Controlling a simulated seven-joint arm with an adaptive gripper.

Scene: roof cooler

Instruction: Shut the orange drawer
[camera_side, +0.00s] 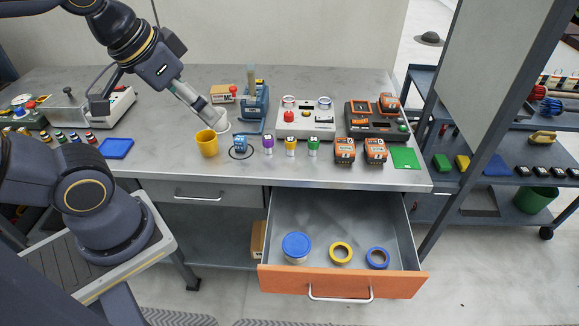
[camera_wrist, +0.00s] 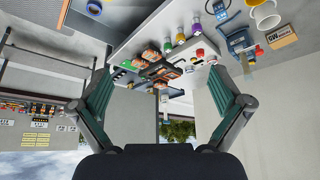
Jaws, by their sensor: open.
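The orange drawer (camera_side: 340,283) is pulled well out from under the right part of the workbench. Its front is orange with a silver bar handle (camera_side: 340,297). Inside lie a blue-lidded jar (camera_side: 296,246), a yellow ring (camera_side: 340,252) and a blue ring (camera_side: 377,258). My gripper (camera_side: 212,117) is over the bench, above and left of the drawer and well apart from it. In the wrist view my gripper (camera_wrist: 160,98) has its two fingers spread wide with nothing between them.
A yellow mug (camera_side: 207,144) and small bottles (camera_side: 290,146) stand near the bench's front edge. Orange-black battery packs (camera_side: 345,150) and a green pad (camera_side: 405,158) are above the drawer. A closed grey drawer (camera_side: 200,195) is to the left. The floor before the orange drawer looks clear.

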